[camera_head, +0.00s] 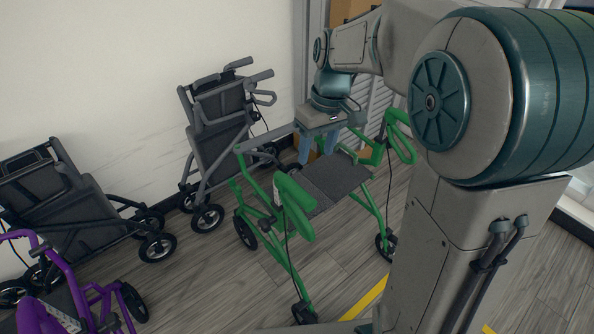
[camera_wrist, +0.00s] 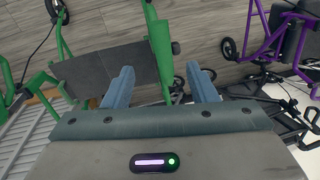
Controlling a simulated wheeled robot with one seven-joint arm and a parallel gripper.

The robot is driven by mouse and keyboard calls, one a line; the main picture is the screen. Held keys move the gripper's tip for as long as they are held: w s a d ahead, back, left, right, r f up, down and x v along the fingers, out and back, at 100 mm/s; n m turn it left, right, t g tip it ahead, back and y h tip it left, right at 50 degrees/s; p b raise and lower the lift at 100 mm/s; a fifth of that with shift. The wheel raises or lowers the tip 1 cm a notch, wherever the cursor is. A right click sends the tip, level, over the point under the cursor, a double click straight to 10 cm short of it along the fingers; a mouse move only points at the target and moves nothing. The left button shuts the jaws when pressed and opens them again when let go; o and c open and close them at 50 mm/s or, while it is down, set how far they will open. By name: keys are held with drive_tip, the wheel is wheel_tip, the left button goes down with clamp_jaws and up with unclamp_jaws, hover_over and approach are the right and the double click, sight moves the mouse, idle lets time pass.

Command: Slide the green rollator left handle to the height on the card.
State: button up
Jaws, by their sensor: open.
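The green rollator (camera_head: 340,178) stands upright on the floor with a dark grey seat. Its two green handles with loop brake levers show in the head view, one nearer the front (camera_head: 296,207) and one at the right (camera_head: 402,140). I cannot tell for sure which is the left one. My gripper (camera_head: 318,158) is open and empty, fingers pointing down at the far side of the rollator. In the wrist view a green upright tube (camera_wrist: 160,45) appears between my two blue fingers (camera_wrist: 161,82), beyond them; contact is not visible. No height card is readable.
A grey rollator (camera_head: 222,135) stands by the white wall, a dark folded one (camera_head: 60,200) is left of it, and a purple one (camera_head: 75,300) is at lower left. A yellow line (camera_head: 368,298) marks the floor. Bare floor lies left of the green rollator.

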sight(299, 189)
drive_tip(key=shift+n+g, duration=0.3)
drive_tip(key=shift+n, duration=0.3)
drive_tip(key=a+f, duration=0.1)
drive_tip(key=f, duration=0.4)
drive_tip(key=w+a+f, duration=0.1)
drive_tip(key=f, duration=0.4)
drive_tip(key=a+f, duration=0.1)
drive_tip(key=f, duration=0.4)
drive_tip(key=shift+w+a+b, duration=0.25)
drive_tip(key=shift+a+b, duration=0.05)
drive_tip(key=shift+b, duration=0.05)
